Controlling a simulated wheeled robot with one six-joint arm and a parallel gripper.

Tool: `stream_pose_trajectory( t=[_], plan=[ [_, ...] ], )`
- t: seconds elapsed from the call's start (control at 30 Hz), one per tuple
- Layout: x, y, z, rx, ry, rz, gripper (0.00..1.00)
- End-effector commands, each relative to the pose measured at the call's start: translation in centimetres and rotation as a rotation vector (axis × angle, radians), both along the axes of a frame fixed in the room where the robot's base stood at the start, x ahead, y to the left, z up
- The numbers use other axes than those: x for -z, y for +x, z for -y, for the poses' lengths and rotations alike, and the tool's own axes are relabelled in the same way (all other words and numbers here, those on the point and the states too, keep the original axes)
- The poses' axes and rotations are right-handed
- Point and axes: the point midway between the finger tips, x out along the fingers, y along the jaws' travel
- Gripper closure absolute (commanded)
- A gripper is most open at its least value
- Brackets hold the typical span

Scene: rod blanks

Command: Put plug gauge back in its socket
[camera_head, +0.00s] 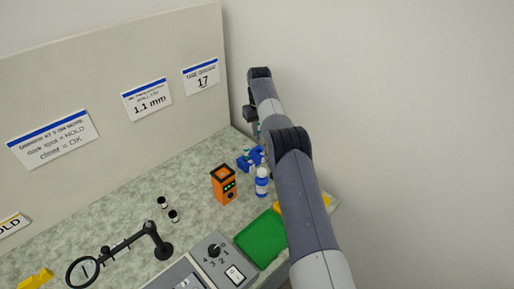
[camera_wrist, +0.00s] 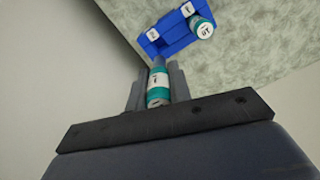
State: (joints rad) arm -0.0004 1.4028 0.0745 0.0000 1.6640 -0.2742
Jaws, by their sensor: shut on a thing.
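My gripper (camera_wrist: 157,78) is shut on a plug gauge (camera_wrist: 158,95), a teal cylinder with a white label band. The gauge stands between the fingers in the wrist view. Ahead of it lies a blue holder (camera_wrist: 172,37) with two small white labels. Another teal gauge (camera_wrist: 202,27) with a white lettered end sits at the holder's right part. The left part of the holder looks empty. In the head view the blue holder (camera_head: 245,162) is on the bench, below my gripper, whose fingers are mostly hidden by my arm.
An orange device (camera_head: 223,184) and a blue-and-white bottle (camera_head: 262,183) stand close to the holder. A green mat (camera_head: 261,238), a grey control box (camera_head: 220,256) and a magnifier on a stand (camera_head: 85,270) are nearer. Walls rise behind and right of the bench.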

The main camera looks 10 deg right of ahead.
Motion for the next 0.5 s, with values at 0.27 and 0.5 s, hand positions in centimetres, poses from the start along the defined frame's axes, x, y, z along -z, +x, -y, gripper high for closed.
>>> stream_pose_trajectory(
  t=[0.27,0.5],
  plan=[
    [3.6,0.0,0.0,0.0,0.0,-0.001,1.0],
    [6.4,-0.1,0.0,0.0,0.0,-0.003,1.0]
  ],
)
